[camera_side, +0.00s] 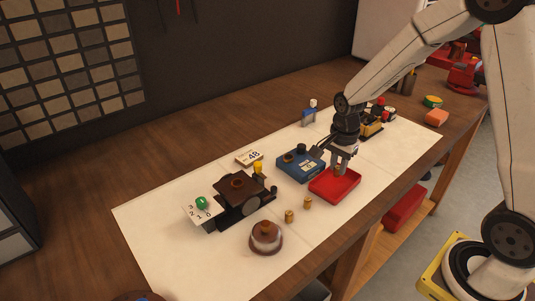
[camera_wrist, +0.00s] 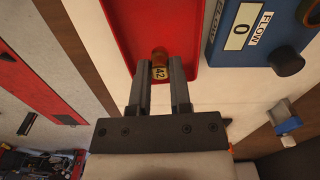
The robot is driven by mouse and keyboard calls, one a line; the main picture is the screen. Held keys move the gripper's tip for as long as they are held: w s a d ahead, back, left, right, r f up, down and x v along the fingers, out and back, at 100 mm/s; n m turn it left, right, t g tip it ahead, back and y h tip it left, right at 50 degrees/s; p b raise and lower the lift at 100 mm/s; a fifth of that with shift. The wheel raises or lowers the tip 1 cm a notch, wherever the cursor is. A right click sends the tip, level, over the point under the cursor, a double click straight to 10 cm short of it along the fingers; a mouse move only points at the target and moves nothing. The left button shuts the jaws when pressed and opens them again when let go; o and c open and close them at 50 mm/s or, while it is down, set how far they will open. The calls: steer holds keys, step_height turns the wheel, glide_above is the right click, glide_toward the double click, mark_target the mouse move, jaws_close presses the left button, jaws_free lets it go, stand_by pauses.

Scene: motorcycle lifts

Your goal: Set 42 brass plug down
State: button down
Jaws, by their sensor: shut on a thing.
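The 42 brass plug (camera_wrist: 159,65) is a small brass cylinder with a pale label reading 42. My gripper (camera_wrist: 159,78) is shut on it, with one finger on each side. In the wrist view the plug shows against the red tray (camera_wrist: 113,18). In the side view my gripper (camera_side: 339,168) points down over the red tray (camera_side: 322,192), and the plug (camera_side: 338,170) is a small spot between the fingers. I cannot tell whether the plug touches the tray floor.
A blue FLOW box (camera_side: 296,169) stands beside the tray. Two brass plugs (camera_side: 289,216) (camera_side: 308,202) stand on the white mat (camera_side: 150,225). A dark brown block device (camera_side: 240,199), a brown dome (camera_side: 266,238) and a card reading 48 (camera_side: 250,157) are to the left.

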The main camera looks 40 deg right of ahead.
mark_target(338, 167)
steer(key=shift+f, duration=1.4)
steer(key=shift+f, duration=0.15)
steer(key=c, duration=0.5)
jaws_free()
steer(key=shift+c, duration=0.2)
step_height(338, 167, up, 12)
steer(key=shift+r, duration=0.2)
